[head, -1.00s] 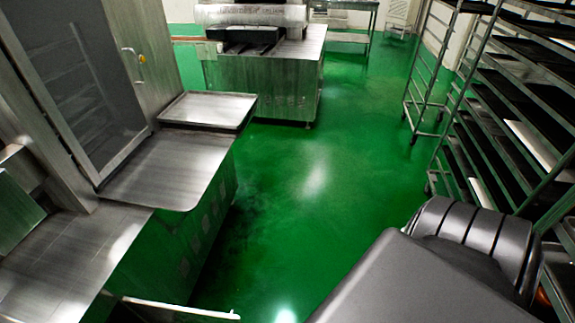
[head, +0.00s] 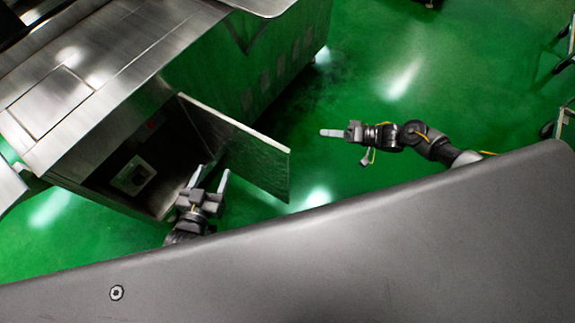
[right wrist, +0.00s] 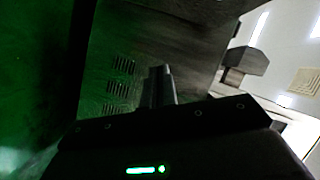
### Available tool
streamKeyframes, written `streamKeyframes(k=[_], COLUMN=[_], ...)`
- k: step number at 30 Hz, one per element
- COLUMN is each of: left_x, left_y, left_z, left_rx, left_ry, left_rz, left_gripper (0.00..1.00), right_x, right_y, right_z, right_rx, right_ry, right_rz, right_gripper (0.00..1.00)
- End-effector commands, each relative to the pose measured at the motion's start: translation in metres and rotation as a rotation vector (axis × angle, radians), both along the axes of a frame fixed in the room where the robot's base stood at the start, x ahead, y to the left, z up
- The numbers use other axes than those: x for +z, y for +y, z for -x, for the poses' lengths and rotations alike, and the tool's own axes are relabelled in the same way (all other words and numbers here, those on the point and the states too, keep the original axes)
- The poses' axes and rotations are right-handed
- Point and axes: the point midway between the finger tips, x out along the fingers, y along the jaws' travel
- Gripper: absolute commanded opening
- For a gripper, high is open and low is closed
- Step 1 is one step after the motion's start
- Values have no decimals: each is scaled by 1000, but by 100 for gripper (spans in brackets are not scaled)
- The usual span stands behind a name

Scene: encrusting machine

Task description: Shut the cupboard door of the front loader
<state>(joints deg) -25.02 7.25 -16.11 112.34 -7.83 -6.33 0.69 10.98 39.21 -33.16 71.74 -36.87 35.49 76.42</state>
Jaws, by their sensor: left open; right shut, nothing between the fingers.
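The front loader's cupboard door (head: 240,150) stands open, swung out from the steel machine at its right edge. The cupboard opening (head: 150,165) shows to its left, with a small pale box-like fitting inside. My left gripper (head: 210,176) is open and empty in front of the opening, on the inner side of the door, with its fingers pointing toward the machine. I cannot tell whether it touches the door. My right gripper (head: 323,132) is shut and empty, beyond the door's free edge to the right. Its closed fingers also show in the right wrist view (right wrist: 158,80).
The machine's steel top (head: 100,70) lies above the cupboard, and its vented side (head: 280,80) runs to the upper right. Green floor (head: 400,60) is clear around my right arm. Rack wheels (head: 560,120) stand at the far right edge.

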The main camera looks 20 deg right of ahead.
Motion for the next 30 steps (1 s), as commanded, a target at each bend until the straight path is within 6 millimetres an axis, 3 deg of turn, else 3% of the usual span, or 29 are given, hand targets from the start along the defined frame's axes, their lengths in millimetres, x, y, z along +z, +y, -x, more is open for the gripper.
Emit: streamKeyframes(k=[3, 6, 9, 12, 22, 30], left_x=[65, 116, 151, 170, 178, 177], left_y=[-12, -14, -14, -13, -14, -14], left_z=[8, 23, 37, 45, 48, 48], left_rx=[-36, -56, -70, -76, -80, -78], left_ry=[-214, -344, -430, -476, -488, -491], left_rz=[84, 134, 167, 184, 188, 189], left_gripper=[58, 58, 58, 58, 58, 58], right_x=[21, 42, 56, 64, 69, 68], right_y=[1, -2, -5, -7, 3, 54], right_z=[14, 31, 43, 51, 54, 54], right_rx=[174, 283, 352, 388, 402, 404], right_ry=[136, 264, 362, 420, 444, 441], right_rz=[-151, -228, -269, -291, -300, -302], right_gripper=[0, 0, 0, 0, 0, 0])
